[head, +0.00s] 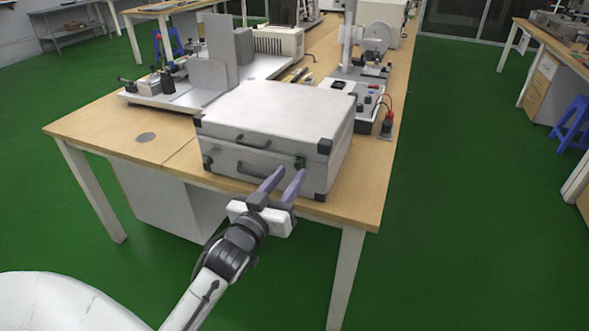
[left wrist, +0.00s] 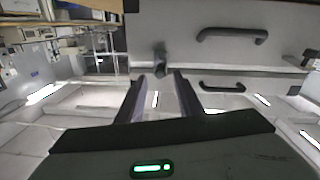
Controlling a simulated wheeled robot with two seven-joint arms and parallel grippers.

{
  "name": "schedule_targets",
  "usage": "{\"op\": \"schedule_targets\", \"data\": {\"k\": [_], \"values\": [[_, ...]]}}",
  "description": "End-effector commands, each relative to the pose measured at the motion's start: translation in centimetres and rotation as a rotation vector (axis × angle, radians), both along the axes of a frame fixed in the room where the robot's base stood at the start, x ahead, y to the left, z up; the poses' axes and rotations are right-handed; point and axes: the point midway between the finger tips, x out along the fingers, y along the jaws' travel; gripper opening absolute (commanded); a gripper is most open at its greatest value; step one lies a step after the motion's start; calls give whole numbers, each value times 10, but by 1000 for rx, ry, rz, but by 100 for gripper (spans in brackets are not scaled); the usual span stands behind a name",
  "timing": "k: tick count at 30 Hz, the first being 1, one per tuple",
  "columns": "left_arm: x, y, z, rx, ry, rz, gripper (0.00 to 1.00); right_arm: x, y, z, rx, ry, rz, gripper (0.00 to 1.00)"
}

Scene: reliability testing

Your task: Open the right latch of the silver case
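The silver case (head: 262,115) sits closed on the front end of the wooden table, with black corners and dark handles on its lid and front. Its right latch (head: 300,162) is a small dark piece at the front right, and it also shows in the left wrist view (left wrist: 160,58). The left latch (head: 207,161) is at the front left. My left gripper (head: 291,171) is open, its two fingers pointing at the right latch. In the left wrist view, the latch appears just beyond the gap between the fingertips (left wrist: 159,74); contact cannot be told. My right gripper is out of view.
The wooden table (head: 110,122) has its front edge just below the case. A control box with red leads (head: 366,100) stands behind the case to the right, and a white machine (head: 190,85) behind to the left. The green floor is clear around the table.

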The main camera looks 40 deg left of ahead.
Motion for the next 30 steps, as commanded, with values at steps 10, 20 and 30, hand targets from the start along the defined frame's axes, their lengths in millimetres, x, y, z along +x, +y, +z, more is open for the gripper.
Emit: {"op": "schedule_targets", "data": {"k": [10, 20, 30], "values": [[35, 6, 0, 1, 2, 0, 33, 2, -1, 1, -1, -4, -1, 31], [36, 6, -1, 0, 3, 0, 21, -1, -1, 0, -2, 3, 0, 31], [35, 6, -2, 2, -4, -1, 0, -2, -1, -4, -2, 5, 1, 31]]}}
